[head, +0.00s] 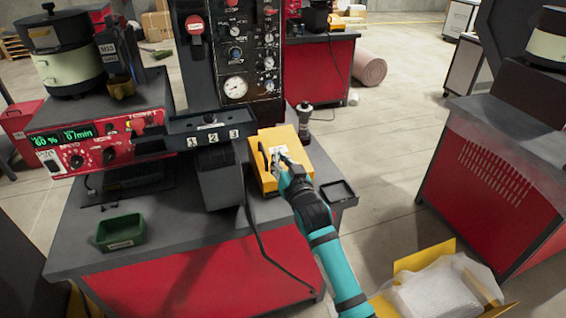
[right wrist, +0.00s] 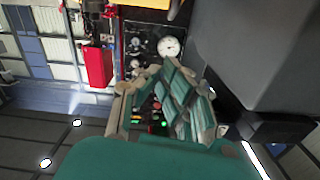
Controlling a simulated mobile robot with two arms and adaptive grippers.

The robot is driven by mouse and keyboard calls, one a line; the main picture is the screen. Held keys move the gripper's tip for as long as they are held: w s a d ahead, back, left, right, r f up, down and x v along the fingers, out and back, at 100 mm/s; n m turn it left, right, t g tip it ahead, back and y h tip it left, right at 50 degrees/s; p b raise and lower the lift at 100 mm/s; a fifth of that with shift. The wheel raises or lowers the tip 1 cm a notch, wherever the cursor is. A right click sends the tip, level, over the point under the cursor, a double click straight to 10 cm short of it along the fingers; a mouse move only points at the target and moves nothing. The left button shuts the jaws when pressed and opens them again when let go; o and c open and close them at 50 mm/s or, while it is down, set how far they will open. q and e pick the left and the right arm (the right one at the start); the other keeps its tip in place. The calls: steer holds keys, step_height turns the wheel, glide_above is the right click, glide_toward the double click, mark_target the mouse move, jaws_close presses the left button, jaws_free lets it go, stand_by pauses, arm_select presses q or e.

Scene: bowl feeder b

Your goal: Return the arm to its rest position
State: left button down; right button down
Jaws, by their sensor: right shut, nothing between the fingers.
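My right arm, teal with black bands, comes in from the bottom right in the head view. Its right gripper (head: 278,157) is above or at the yellow box (head: 267,138) on the table; I cannot tell whether they touch. The gripper is shut and empty. In the right wrist view the gripper (right wrist: 168,72) fills the middle, with the gauge panel (right wrist: 150,42) beyond it. My left gripper is not in view.
A yellow carton (head: 412,262) sits at the lower right. Open floor lies right of the table.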

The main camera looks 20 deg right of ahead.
steer(key=s+d+f+n+g, duration=0.1)
steer(key=s+f+g, duration=0.3)
steer(key=s+f, duration=0.45)
steer(key=s+d+f+g, duration=0.1)
steer(key=s+f+g, duration=0.2)
steer(key=s+f, duration=0.55)
steer(key=s+f+n+g, duration=0.1)
steer(key=s+n+g, duration=0.4)
steer(key=s, duration=2)
step_height(320, 180, down, 26)
steer(key=s+m+g, duration=0.1)
steer(key=m+g, duration=0.1)
steer(key=g, duration=0.2)
steer(key=s+d+f, duration=0.3)
steer(key=s+f, duration=1.3)
steer(key=s, duration=0.1)
steer(key=shift+f+g+h, duration=0.3)
steer(key=shift+g, duration=0.1)
